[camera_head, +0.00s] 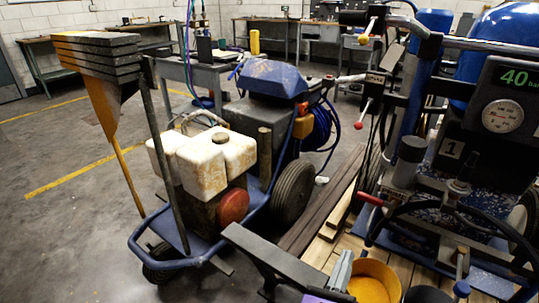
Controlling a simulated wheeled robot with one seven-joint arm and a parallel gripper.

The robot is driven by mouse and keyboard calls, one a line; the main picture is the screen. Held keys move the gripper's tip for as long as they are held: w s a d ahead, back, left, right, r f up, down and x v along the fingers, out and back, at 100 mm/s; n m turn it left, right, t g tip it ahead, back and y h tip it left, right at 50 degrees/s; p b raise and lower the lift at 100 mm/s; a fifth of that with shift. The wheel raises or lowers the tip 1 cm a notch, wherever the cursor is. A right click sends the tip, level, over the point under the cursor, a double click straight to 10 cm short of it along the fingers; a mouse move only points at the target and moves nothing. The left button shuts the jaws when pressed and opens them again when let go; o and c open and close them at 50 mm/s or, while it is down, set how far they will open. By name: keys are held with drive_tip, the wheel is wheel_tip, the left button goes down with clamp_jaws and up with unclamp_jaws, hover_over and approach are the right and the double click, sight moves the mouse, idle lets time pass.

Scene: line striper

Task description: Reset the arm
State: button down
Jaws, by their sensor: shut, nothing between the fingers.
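My gripper (342,268) shows at the bottom edge of the head view, right of centre. Its grey fingers are together with nothing between them. It is beside an orange-yellow cup (374,283), to the cup's left in the picture; I cannot tell if they touch. Most of my arm is out of view below.
A blue-framed cart with white tanks (215,160) stands at left-centre. At right is a striping machine with a gauge reading 40 (502,114), levers and a black hand wheel, on wooden planks. Workbenches (95,62) line the back wall. The floor at left is open.

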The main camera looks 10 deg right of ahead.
drive_tip(key=a+r+n+t+y, duration=0.2)
drive_tip(key=a+r+n+t, duration=0.2)
drive_tip(key=r+n, duration=0.3)
drive_tip(key=s+a+n+t+y, duration=0.35)
drive_tip(key=s+n+y, duration=0.35)
drive_tip(key=n, duration=0.8)
drive_tip(key=s+f+n+g+y, duration=0.2)
drive_tip(key=s+n+g+y, duration=0.15)
drive_tip(key=s+n, duration=0.7)
drive_tip(key=s+f+n+g+y, duration=0.2)
drive_tip(key=s+f+n+g, duration=0.3)
drive_tip(key=s, duration=1)
wheel_tip(320, 180, up, 21)
drive_tip(key=n+p, duration=0.1)
drive_tip(key=p, duration=1.8)
drive_tip(key=shift+d+f+t, duration=0.15)
drive_tip(key=shift+d+t, duration=0.15)
drive_tip(key=shift+t, duration=0.1)
drive_tip(key=shift+h, duration=0.25)
